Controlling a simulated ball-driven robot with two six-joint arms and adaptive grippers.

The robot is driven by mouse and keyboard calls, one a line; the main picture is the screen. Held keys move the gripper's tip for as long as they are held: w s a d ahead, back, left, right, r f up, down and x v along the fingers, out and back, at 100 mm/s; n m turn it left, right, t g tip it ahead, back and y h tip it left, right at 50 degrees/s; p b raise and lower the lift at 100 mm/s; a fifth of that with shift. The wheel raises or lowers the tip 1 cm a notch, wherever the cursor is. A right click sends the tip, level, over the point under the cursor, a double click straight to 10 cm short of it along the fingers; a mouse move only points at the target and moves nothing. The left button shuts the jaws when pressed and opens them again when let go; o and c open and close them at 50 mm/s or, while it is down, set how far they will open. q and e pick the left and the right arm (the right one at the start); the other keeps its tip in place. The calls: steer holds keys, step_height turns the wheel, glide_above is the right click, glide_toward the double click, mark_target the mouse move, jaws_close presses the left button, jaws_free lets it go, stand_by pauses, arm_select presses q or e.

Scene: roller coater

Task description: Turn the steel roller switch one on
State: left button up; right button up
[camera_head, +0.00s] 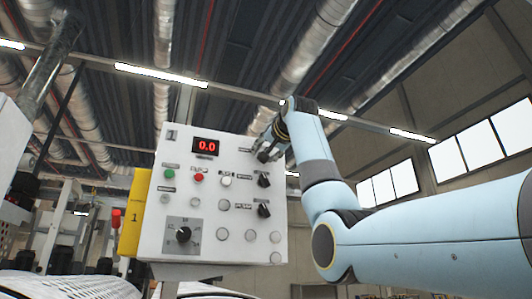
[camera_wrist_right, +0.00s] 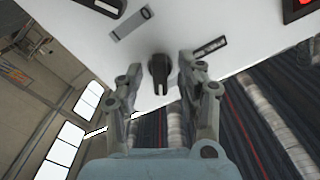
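The white control panel (camera_head: 210,215) hangs in the middle of the head view. Several black rotary switches are in a column on its right side. The top switch is mostly hidden by my right gripper (camera_head: 265,153) in the head view. In the right wrist view this black switch (camera_wrist_right: 158,72) shows between the two fingers of my right gripper (camera_wrist_right: 160,75). The fingers are open, one on each side of it, with gaps visible. The switch's handle points down in that picture. Which switch is the steel roller one cannot be read. My left gripper is not in view.
Below it are a second black switch (camera_head: 264,180) and a third (camera_head: 264,211). The panel also has a red display (camera_head: 206,146) reading 0.0, a green button (camera_head: 170,173), a red button (camera_head: 198,177) and a large black knob (camera_head: 183,234). A yellow box (camera_head: 134,213) adjoins the left side.

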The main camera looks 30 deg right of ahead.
steer(key=shift+s, duration=0.1)
steer(key=v, duration=1.1)
steer(key=shift+s+a, duration=0.2)
steer(key=shift+s, duration=0.2)
